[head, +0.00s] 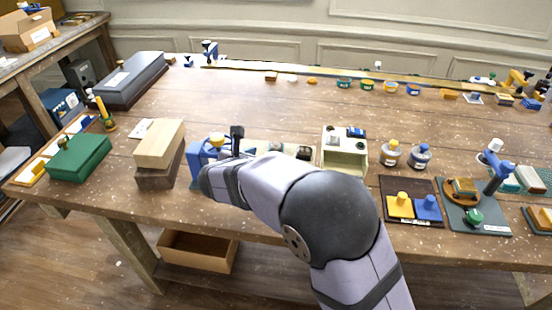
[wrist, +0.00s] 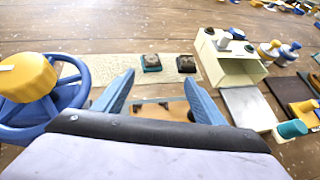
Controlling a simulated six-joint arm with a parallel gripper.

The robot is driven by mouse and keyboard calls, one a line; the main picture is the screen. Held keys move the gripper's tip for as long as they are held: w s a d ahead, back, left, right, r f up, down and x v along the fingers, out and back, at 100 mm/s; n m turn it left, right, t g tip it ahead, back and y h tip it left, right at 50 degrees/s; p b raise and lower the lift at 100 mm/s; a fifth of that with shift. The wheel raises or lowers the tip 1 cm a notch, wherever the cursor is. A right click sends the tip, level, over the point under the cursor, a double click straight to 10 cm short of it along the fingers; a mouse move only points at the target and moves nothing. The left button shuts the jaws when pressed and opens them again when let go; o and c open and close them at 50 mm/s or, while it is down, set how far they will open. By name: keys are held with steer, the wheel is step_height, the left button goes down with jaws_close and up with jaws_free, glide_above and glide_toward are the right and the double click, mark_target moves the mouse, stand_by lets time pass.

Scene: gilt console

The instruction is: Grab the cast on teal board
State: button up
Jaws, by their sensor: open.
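The cast on the teal board (wrist: 151,61) looks like a small dark block on a teal base. It sits on a pale strip (wrist: 105,66) in the wrist view, ahead of my gripper. A similar dark block on a black base (wrist: 186,64) stands just right of it. My gripper (wrist: 160,78) is open, its two blue fingers spread, with nothing held between them. The cast is apart from the fingers, beyond their tips. In the head view my arm covers most of the area around the gripper.
A blue wheel with a yellow hub (wrist: 28,78) is close on the left of my gripper. A cream open box (wrist: 232,62) stands to the right, with a grey plate (wrist: 248,107) before it. Stacked wooden blocks (head: 160,145) stand farther left. The table behind is largely clear.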

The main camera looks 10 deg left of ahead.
steer(key=shift+w+a+f+t, duration=0.15)
steer(key=shift+a+t, duration=0.15)
steer(key=shift+a, duration=0.65)
steer(key=shift+w+d+f, duration=0.15)
steer(key=shift+w+d, duration=0.05)
steer(key=shift+w, duration=0.15)
steer(key=p, duration=0.2)
glide_toward(276, 146)
steer(key=x, duration=0.3)
steer(key=shift+s, duration=0.1)
steer(key=p+x, duration=0.2)
steer(key=x, duration=0.1)
steer(key=shift+w, duration=0.35)
steer(key=shift+p+x, duration=0.4)
steer(key=shift+x, duration=0.4)
steer(key=shift+f, duration=0.15)
steer(key=shift+c, duration=0.6)
